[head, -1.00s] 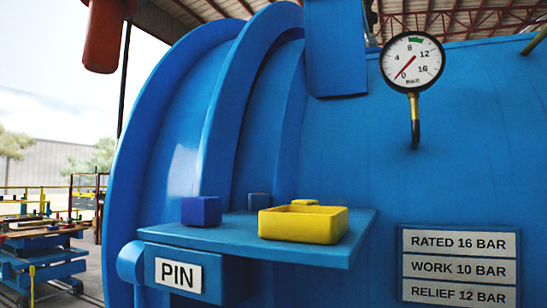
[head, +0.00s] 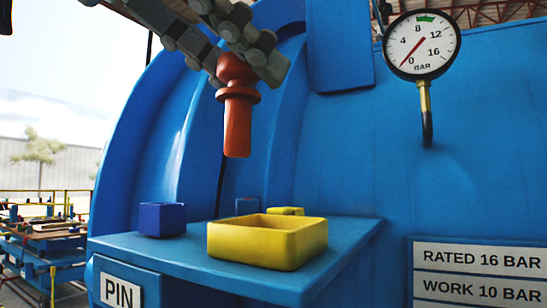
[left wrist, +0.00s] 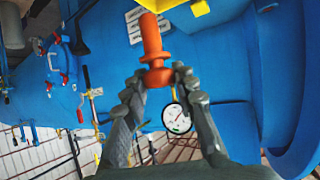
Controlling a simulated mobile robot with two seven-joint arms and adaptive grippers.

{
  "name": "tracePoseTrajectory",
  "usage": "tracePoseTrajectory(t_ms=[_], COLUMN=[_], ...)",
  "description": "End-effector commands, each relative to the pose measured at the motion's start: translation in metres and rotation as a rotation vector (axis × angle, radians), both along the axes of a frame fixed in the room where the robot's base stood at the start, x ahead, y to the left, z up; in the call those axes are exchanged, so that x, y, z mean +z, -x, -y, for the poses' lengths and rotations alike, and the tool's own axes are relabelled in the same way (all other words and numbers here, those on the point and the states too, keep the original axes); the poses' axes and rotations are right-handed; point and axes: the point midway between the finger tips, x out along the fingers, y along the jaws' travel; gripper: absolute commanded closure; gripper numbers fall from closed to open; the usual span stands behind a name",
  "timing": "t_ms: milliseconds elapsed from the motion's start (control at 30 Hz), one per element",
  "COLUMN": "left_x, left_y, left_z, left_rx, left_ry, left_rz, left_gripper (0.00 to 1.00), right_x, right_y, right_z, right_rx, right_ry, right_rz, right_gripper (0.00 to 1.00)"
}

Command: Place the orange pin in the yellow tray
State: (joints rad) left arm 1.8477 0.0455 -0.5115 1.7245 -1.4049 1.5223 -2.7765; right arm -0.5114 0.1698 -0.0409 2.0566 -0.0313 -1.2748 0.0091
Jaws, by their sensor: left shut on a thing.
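The orange pin (head: 238,120) hangs upright in the head view, its shaft pointing down, above and apart from the yellow tray (head: 266,252). My left gripper (head: 240,65) is shut on the pin's upper end, above its collar. In the left wrist view the pin (left wrist: 152,48) extends out from between the fingers of my left gripper (left wrist: 158,80). The yellow tray sits on a blue shelf (head: 130,246) and looks empty, though its floor is partly hidden. A corner of the tray shows at the top of the left wrist view (left wrist: 160,4). My right gripper is not in view.
The blue autoclave wall rises behind, with a pressure gauge (head: 422,45) at the upper right.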

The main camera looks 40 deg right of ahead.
Motion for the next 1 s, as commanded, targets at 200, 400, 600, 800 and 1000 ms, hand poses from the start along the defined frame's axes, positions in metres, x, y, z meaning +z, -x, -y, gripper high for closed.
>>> tracePoseTrajectory(t_ms=[200,400,600,800,1000], left_x=[-0.026,-0.037,-0.066,-0.076,-0.076], left_y=[-0.021,-0.029,-0.029,-0.029,-0.029], left_z=[0.040,0.053,0.053,0.053,0.053], left_rx=[-0.001,0.000,-0.002,0.001,0.001], left_ry=[0.001,0.002,0.002,0.002,0.002], left_rz=[-0.004,-0.001,-0.003,0.000,0.000], left_gripper=[1.00,1.00,1.00,1.00,1.00], right_x=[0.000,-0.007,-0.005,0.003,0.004], right_y=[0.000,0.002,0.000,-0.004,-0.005], right_z=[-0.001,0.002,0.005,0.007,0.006], right_rx=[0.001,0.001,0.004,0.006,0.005], right_ry=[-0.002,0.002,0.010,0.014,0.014], right_rz=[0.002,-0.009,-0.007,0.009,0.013], right_gripper=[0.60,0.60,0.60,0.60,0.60])
